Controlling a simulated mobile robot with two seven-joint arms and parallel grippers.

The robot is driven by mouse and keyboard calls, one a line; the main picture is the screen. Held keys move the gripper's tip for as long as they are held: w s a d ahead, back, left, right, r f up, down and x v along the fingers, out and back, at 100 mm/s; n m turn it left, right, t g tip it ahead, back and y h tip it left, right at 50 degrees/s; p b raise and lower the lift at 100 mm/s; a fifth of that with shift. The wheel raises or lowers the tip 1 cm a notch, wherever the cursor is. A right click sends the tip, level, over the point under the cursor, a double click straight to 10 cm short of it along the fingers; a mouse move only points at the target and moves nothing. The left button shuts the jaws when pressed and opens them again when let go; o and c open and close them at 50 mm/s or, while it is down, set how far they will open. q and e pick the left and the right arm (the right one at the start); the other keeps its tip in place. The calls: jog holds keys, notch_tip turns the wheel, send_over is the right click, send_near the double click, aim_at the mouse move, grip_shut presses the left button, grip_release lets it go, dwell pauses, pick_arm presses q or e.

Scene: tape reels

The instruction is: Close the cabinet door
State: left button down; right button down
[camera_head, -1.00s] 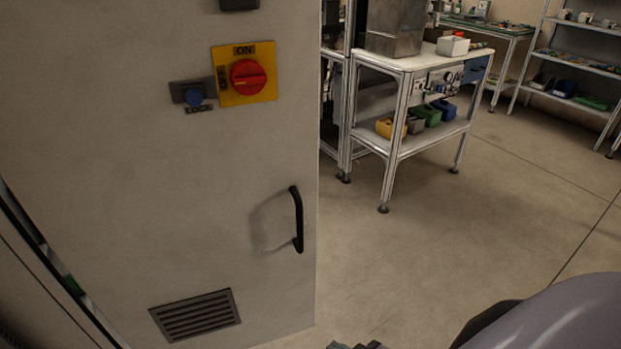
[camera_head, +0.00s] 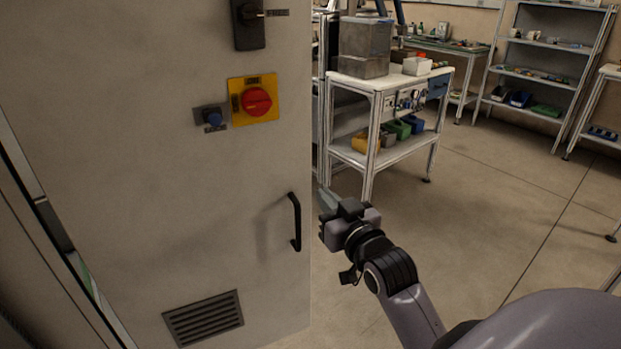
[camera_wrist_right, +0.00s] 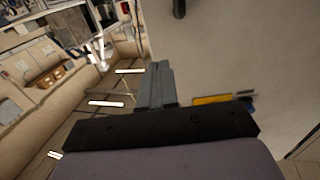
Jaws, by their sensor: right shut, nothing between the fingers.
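The cabinet door (camera_head: 150,200) is a large light-grey panel filling the left of the head view. It stands open, with a gap along its left side. It carries a black bar handle (camera_head: 296,222) near its right edge, a red rotary switch on a yellow plate (camera_head: 255,100) and a vent grille (camera_head: 204,318). My right gripper (camera_head: 323,200) is shut and empty, just right of the door's free edge near handle height; whether it touches cannot be told. In the right wrist view the shut fingers (camera_wrist_right: 157,85) lie beside the door's pale surface (camera_wrist_right: 220,50). My left gripper is out of view.
A white-topped workbench (camera_head: 375,82) with metal boxes and coloured bins stands behind the door's right edge. Shelves (camera_head: 545,70) stand at the far right. The floor (camera_head: 500,230) between them and my arm is clear.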

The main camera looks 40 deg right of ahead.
aim_at(304, 174)
jog(key=w, duration=0.5)
jog(key=w+d+p, duration=0.1)
jog(key=w, duration=0.1)
jog(key=shift+w+d, duration=0.1)
jog(key=shift+w, duration=0.05)
jog(key=shift+w, duration=0.1)
